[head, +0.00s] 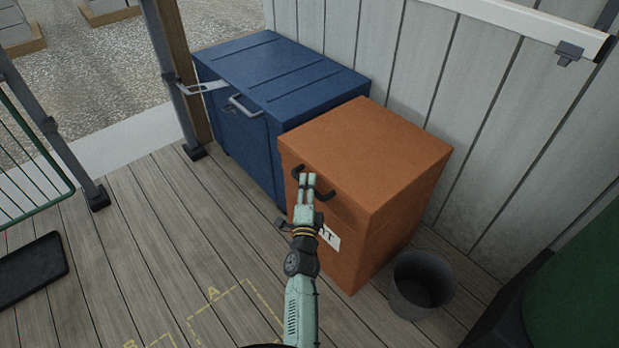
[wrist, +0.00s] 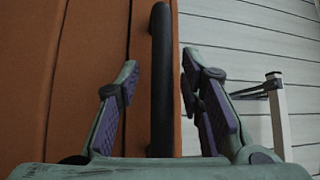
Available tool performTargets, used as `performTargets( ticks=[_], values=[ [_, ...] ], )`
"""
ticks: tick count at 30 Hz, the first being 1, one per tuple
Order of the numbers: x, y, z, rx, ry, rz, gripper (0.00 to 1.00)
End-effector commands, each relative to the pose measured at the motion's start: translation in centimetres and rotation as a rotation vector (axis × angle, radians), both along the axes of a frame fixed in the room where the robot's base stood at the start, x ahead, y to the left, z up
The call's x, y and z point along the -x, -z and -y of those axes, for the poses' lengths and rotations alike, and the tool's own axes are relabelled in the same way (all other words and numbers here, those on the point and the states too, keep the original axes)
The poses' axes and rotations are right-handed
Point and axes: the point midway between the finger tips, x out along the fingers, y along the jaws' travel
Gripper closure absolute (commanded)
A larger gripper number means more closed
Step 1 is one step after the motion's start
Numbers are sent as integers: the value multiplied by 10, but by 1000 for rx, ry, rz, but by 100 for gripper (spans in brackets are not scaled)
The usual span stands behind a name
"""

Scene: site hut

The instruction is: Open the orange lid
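The orange lid (head: 365,150) is the flat top of an orange box (head: 385,240), and it lies closed. A dark bar handle (head: 326,194) is on the front near the lid's edge. It stands upright in the wrist view (wrist: 160,75), in front of the orange surface (wrist: 95,60). My gripper (head: 307,179) is at the handle, hiding its middle in the head view. In the wrist view my gripper (wrist: 163,90) is open, with one finger on each side of the handle. Gaps show between the handle and both fingers.
A blue chest (head: 285,75) with its own handle stands close against the box's left side. A grey bucket (head: 421,285) stands at the box's right. A pale plank wall (head: 430,85) is behind. Wooden floor (head: 160,225) is clear to the front left. A black tray (head: 30,270) lies far left.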

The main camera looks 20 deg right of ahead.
Motion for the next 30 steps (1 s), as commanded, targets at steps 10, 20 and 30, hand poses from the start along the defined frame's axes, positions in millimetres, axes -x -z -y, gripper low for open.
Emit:
performTargets(
  ticks=[10, 20, 30],
  values=[
    [0, 0, 0, 0, 0, 0, 69],
    [0, 0, 0, 0, 0, 0, 91],
    [0, 0, 0, 0, 0, 0, 100]
  ],
)
